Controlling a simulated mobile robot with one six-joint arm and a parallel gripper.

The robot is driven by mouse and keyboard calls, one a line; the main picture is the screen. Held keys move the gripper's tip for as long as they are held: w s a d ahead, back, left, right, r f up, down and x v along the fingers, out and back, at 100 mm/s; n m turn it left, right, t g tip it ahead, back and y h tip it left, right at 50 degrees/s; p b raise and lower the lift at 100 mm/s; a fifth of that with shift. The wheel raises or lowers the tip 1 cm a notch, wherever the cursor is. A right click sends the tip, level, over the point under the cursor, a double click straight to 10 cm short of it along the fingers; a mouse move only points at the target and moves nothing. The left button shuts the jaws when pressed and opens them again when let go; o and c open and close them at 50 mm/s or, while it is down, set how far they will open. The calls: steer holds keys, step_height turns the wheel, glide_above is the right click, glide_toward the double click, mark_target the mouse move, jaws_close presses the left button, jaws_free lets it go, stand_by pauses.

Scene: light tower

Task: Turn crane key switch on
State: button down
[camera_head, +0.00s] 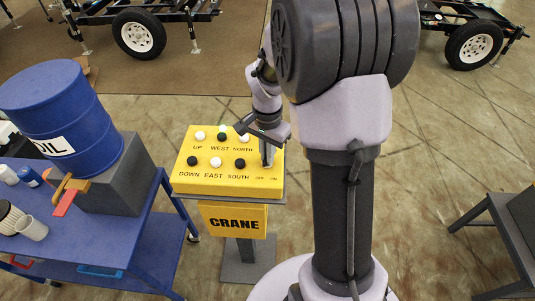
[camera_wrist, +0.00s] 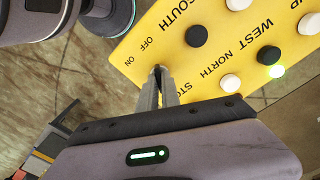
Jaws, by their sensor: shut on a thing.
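The yellow crane control box (camera_head: 225,185) stands on a grey pedestal with a CRANE sign (camera_head: 234,219) on its front. My gripper (camera_head: 267,163) is at the box's right end, just above the OFF and ON labels. In the wrist view my gripper (camera_wrist: 159,70) points at the panel edge beside these labels, its fingers shut close together on the key switch. The fingers hide nearly all of the key, so I cannot tell which label it points to.
White and black buttons (camera_wrist: 198,36) lie close beside the fingers, and one shows a green glow (camera_wrist: 277,72). A blue cart (camera_head: 95,240) with a blue oil drum (camera_head: 62,115) stands at the left. A grey table (camera_head: 507,230) is at the right.

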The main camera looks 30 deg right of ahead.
stand_by(0.4)
steer(key=c, duration=1.6)
jaws_free()
steer(key=shift+o, duration=0.2)
step_height(320, 180, up, 17)
steer(key=p, duration=0.5)
steer(key=shift+r, duration=0.2)
